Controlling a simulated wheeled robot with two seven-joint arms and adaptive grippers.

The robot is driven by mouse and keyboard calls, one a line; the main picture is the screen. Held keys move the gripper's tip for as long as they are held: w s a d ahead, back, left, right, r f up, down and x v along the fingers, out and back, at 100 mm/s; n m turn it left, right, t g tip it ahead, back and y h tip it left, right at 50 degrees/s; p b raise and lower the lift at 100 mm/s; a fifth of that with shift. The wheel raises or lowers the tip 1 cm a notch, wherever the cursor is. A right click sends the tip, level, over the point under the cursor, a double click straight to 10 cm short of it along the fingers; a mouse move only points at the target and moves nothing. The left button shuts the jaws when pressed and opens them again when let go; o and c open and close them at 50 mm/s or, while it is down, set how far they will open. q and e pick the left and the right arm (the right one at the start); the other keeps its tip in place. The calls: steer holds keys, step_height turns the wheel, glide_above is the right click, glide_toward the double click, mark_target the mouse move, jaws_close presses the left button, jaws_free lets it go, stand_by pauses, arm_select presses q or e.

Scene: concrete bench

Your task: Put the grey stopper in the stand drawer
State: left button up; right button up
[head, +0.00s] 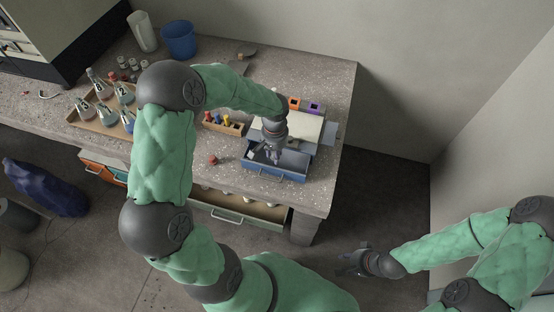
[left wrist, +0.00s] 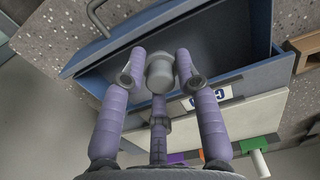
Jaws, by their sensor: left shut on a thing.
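My left gripper (head: 271,153) points down over the open blue stand drawer (head: 292,174) on the bench. In the left wrist view my left gripper (left wrist: 158,75) has its fingers shut on the grey stopper (left wrist: 160,70). The stopper is over the drawer's interior; I cannot tell whether it touches the floor of the drawer. The drawer, with its handle, also shows in the left wrist view (left wrist: 262,88). The stopper is hidden by the gripper in the head view. The stand has a pale top (head: 304,128). My right gripper (head: 352,262) hangs empty away from the bench, its fingers apart.
A red-topped object (head: 213,160) lies left of the drawer. A wooden rack (head: 224,124) with coloured items stands behind it. Flasks (head: 103,88) in a tray, a blue bucket (head: 179,40) and a white container (head: 142,31) are further left. A bench drawer (head: 236,212) is open below.

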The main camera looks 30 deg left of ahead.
arm_select(q)
steer(key=shift+w+f, duration=0.5)
steer(key=shift+f, duration=0.15)
steer(key=shift+w+f+b, duration=0.15)
steer(key=shift+f+b, duration=0.9)
steer(key=shift+f, duration=0.55)
steer(key=shift+f, duration=0.1)
steer(key=shift+f, duration=0.1)
steer(key=o, duration=0.5)
steer(key=shift+r, duration=0.35)
step_height(320, 180, up, 12)
steer(key=p, duration=0.4)
steer(key=shift+f+p, duration=0.1)
steer(key=shift+p, duration=0.2)
